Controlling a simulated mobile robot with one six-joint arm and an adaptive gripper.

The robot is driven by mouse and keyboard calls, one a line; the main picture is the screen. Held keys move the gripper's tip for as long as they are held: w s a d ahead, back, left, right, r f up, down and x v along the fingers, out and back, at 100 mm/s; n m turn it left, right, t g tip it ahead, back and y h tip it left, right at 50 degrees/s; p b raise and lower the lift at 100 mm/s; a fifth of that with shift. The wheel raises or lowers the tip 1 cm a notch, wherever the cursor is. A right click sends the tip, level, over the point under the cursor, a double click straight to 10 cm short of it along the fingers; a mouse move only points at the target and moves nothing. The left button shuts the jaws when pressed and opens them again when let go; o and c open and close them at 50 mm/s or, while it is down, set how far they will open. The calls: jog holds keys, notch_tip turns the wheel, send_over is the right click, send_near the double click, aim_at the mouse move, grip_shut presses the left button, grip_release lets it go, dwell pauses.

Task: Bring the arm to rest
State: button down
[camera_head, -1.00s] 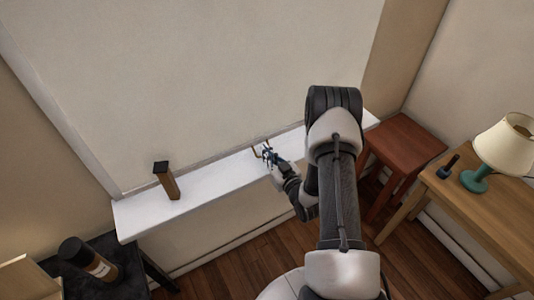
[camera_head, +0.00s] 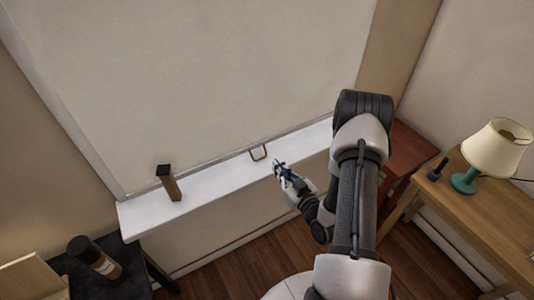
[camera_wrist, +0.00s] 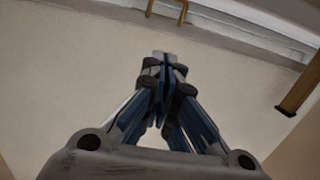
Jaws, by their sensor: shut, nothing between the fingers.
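My gripper (camera_head: 278,167) is shut and empty, in front of the white windowsill in the head view. In the wrist view, my gripper (camera_wrist: 160,58) shows its fingertips together, pointing toward the sill, with nothing between them. My arm reaches in from the lower right of the head view, bent at the elbow.
A brown block with a dark top (camera_head: 169,184) stands on the sill. A dark bottle (camera_head: 95,257) is lower left. A red-brown stool (camera_head: 412,148), wooden table (camera_head: 480,205) and lamp (camera_head: 495,150) are right.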

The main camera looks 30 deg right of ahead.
jog(key=shift+s, duration=0.1)
jog(key=w+r+n+g, duration=0.2)
jog(key=w+r+g, duration=0.25)
jog(key=r, duration=0.25)
jog(key=s+a+r+g+h, duration=0.2)
jog(key=a+r+g, duration=0.15)
jog(key=r, duration=0.55)
jog(key=s+a+r+m+g, duration=0.1)
jog(key=s+a+r, duration=0.2)
jog(key=s, duration=0.6)
jog(key=s+a+r+g+y, duration=0.1)
jog(key=s+a+r+g, duration=0.1)
jog(key=s+a, duration=0.4)
jog(key=s+a+r+m+g, duration=0.1)
jog(key=s+a+r, duration=0.3)
jog(key=s, duration=0.8)
jog(key=shift+a+r+m+g, duration=0.3)
jog(key=shift+a+r, duration=0.1)
jog(key=shift+r, duration=0.05)
jog(key=shift+w, duration=0.1)
